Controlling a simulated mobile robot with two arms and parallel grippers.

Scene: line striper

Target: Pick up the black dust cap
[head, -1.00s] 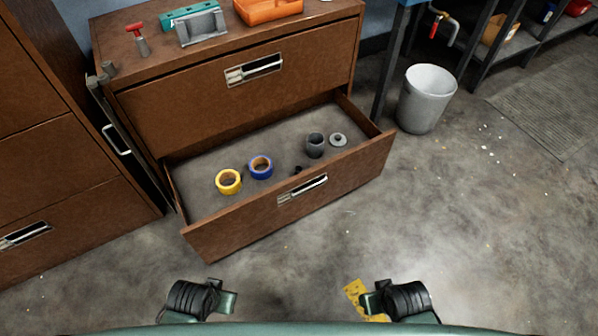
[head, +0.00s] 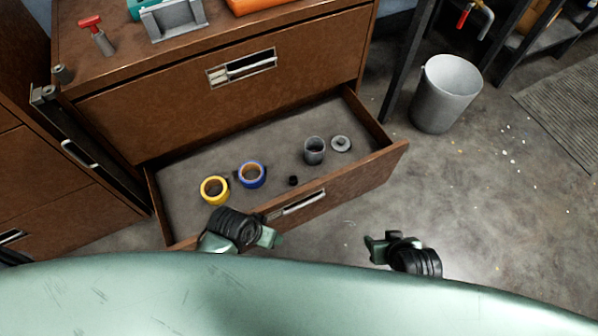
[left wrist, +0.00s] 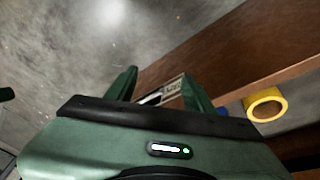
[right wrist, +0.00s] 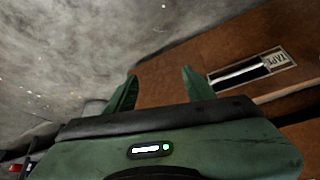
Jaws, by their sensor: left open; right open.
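The black dust cap (head: 293,181) is a small dark piece lying on the floor of the open drawer (head: 190,165), near its front wall. It is in the head view; I cannot make it out in either wrist view. My left gripper (head: 275,240) is outside the drawer's front in the head view, and its open fingers (left wrist: 157,92) show in the left wrist view. My right gripper (head: 372,248) is to the right, over the floor in front of the drawer. Its open, empty fingers (right wrist: 160,90) show in the right wrist view. Neither gripper touches the cap.
The drawer front has a metal handle (head: 296,202). A bin (head: 446,95) stands at the right. Floor is clear at lower right.

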